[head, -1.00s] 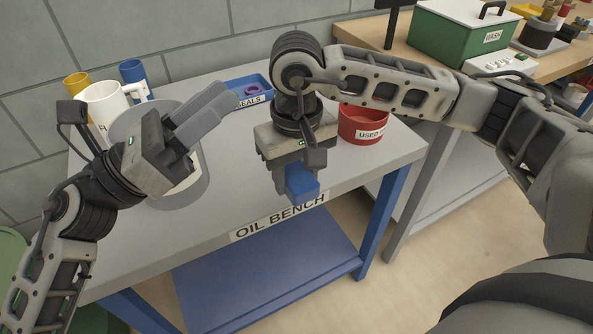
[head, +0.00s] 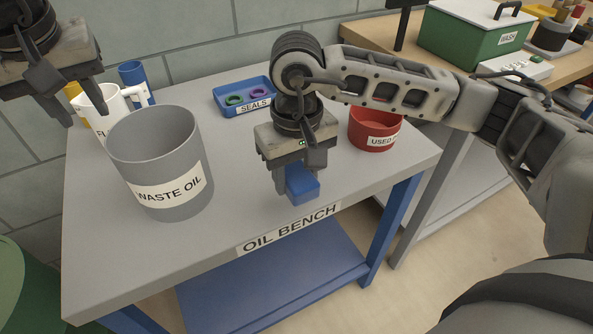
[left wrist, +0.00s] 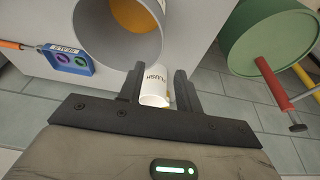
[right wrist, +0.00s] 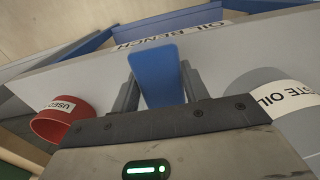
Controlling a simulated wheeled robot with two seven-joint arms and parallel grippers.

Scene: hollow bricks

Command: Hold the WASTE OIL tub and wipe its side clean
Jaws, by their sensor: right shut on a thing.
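The grey WASTE OIL tub (head: 160,165) stands upright on the left part of the bench, its label facing front. The left wrist view shows the tub (left wrist: 90,45) with something amber inside. My left gripper (head: 68,98) is open and empty, raised above and left of the tub, apart from it. Its fingers (left wrist: 160,85) are spread in the left wrist view. My right gripper (head: 293,175) is shut on a blue block (head: 303,186), held above the bench's front edge, right of the tub. The block (right wrist: 157,75) also shows between the fingers in the right wrist view.
A white jug (head: 103,108) and a blue cup (head: 133,77) stand behind the tub. A blue SEALS tray (head: 228,108) holds rings. A red USED container (head: 372,128) stands at right. The OIL BENCH top (head: 225,185) is clear between tub and right gripper. A green drum (head: 25,290) stands lower left.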

